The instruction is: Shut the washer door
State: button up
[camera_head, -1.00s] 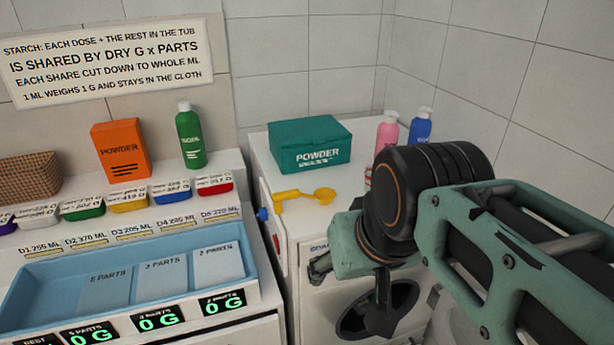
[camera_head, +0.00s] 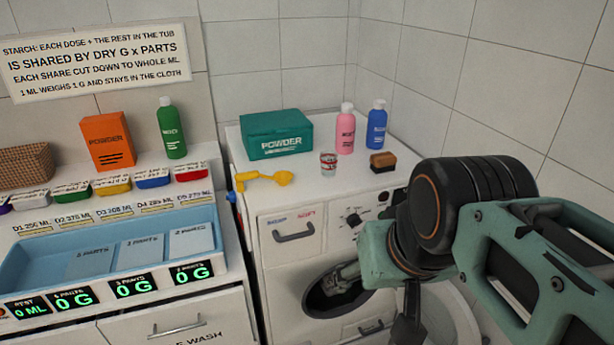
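The white washer (camera_head: 290,262) stands right of the tray counter. Its round dark opening (camera_head: 322,302) is uncovered in the front. A pale rounded shape at the lower right, partly behind my arm, looks like the washer door (camera_head: 462,318) swung out to the right; most of it is hidden. My gripper (camera_head: 341,285) shows only in part as a grey piece in front of the opening, beyond my teal wrist. I cannot tell whether its fingers are open, or whether it touches anything.
A blue tray (camera_head: 110,250) is at left. A tiled wall closes the right.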

aim_at(469, 334)
jog(key=i+l+u, duration=0.1)
jog(key=l, duration=0.2)
jog(key=i+l+u, duration=0.25)
jog(key=l, duration=0.4)
jog(key=i+l+u, duration=0.1)
jog(key=i+l, duration=0.1)
jog(key=l, duration=0.1)
